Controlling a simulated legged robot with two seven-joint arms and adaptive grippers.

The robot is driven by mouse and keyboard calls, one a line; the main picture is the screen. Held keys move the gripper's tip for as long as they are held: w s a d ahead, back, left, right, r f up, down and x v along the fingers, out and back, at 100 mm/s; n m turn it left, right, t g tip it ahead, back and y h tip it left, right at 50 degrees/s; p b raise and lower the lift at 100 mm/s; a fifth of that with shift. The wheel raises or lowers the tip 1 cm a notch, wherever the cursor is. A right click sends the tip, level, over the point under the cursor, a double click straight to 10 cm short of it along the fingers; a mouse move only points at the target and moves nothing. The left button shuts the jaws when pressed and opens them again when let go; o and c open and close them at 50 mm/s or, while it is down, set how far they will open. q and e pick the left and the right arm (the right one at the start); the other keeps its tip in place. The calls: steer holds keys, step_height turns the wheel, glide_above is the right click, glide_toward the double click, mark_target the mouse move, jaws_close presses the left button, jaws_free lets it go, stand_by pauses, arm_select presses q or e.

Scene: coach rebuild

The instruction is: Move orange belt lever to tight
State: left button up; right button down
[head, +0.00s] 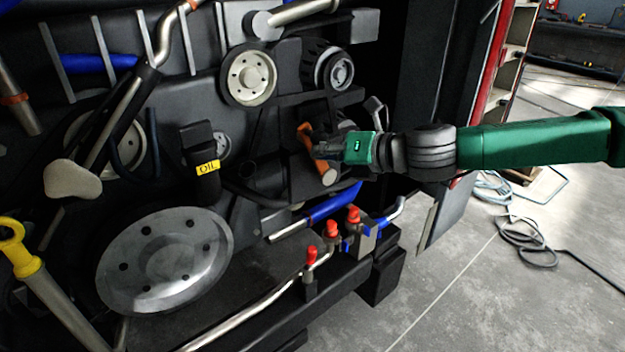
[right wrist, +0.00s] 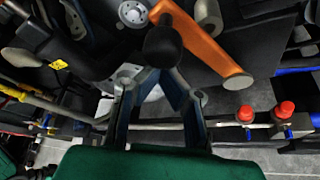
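The orange belt lever (head: 307,139) is mounted on the engine, right of centre in the head view. In the right wrist view the orange lever (right wrist: 208,49) slants from upper left to lower right, with a black knob (right wrist: 162,46) in front of its upper part. My right gripper (head: 325,150) reaches in from the right and is at the lever, partly overlapping it. In the right wrist view my right gripper's fingers (right wrist: 158,76) converge just below the knob. Whether they are closed on the knob is not clear. My left gripper is not in view.
Pulleys (head: 248,77) sit above the lever, and a large grey pulley (head: 165,258) is at lower left. A black oil filler (head: 203,166) with a yellow label stands left of the lever. Red-capped valves (head: 332,230) are below. Open floor with hoses (head: 522,232) lies right.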

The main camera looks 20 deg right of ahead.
mark_target(326, 138)
steer(key=d+r+m, duration=0.1)
steer(key=w+d+r+m+y+b, duration=0.1)
steer(key=shift+w+d, duration=0.15)
steer(key=shift+d, duration=0.2)
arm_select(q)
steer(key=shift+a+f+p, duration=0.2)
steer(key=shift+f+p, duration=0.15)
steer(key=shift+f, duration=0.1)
arm_select(e)
steer(key=d, duration=0.2)
steer(key=w+d, duration=0.1)
steer(key=shift+r, duration=0.25)
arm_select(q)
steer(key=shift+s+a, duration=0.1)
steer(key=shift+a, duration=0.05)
arm_select(e)
steer(key=shift+a+r, duration=0.1)
steer(key=shift+r, duration=0.05)
